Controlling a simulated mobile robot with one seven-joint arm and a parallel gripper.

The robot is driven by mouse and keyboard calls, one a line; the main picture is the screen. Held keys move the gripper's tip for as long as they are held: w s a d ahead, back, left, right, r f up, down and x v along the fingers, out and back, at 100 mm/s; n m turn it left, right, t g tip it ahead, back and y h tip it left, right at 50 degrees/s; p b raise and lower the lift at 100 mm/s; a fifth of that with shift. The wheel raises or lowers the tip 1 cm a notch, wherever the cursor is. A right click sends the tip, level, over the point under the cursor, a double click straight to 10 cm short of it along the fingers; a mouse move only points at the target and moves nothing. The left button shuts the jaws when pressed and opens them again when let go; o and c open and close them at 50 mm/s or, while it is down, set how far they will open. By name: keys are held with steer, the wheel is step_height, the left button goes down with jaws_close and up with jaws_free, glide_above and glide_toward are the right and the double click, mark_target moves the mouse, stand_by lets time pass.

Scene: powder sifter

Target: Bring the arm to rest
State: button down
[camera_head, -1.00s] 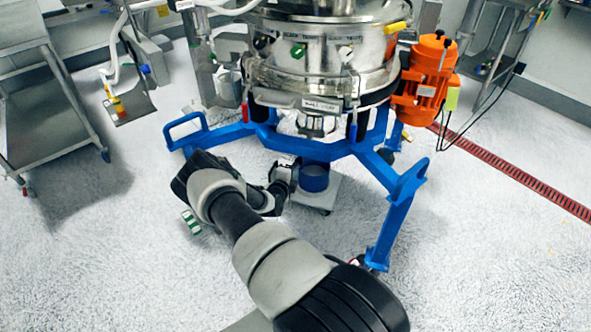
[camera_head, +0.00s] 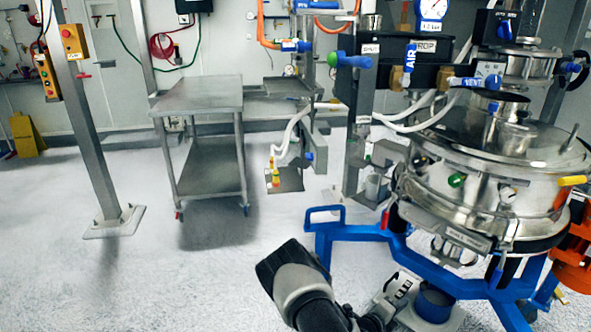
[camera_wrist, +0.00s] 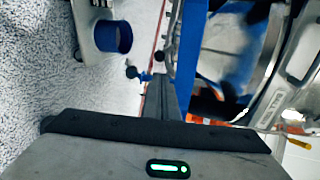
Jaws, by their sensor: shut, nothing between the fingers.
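My gripper (camera_wrist: 160,80) shows in the wrist view as narrow dark fingers, shut and empty, beyond my grey hand with its green light. My arm (camera_head: 302,290) is bent low at the bottom of the head view, left of the sifter. The steel powder sifter (camera_head: 455,199) stands at the right on a blue frame (camera_head: 345,232), which also shows in the wrist view (camera_wrist: 188,45). My fingers appear beside a frame leg; I cannot tell whether they touch it. In the head view, my gripper's fingertips cannot be made out.
A blue container (camera_head: 434,304) sits on a low platform under the sifter, close to my wrist; it also shows in the wrist view (camera_wrist: 113,37). A steel cart (camera_head: 198,101) stands back left, with a metal post (camera_head: 92,140) farther left.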

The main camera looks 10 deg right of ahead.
steer(key=s+a+r+m+g, duration=0.1)
steer(key=s+r+m+g, duration=0.2)
steer(key=r+m, duration=0.55)
steer(key=s+a+r+m+g+y, duration=0.1)
steer(key=s+r+m+g, duration=0.1)
steer(key=r+m, duration=0.6)
steer(key=s+a+r+m+g, duration=0.1)
steer(key=s+r+m+g, duration=0.2)
steer(key=r+m, duration=0.55)
steer(key=s+a+r+m+t+y, duration=0.5)
steer(key=s+a+r+m+y, duration=0.6)
steer(key=s+a+r+m, duration=0.75)
steer(key=a+r+n+p, duration=0.1)
steer(key=a+r+p, duration=0.1)
steer(key=r+p, duration=0.8)
steer(key=a+r+p, duration=0.2)
steer(key=r+p, duration=0.8)
steer(key=r, duration=0.3)
steer(key=shift+s+n+p, duration=0.15)
steer(key=shift+n+p, duration=0.2)
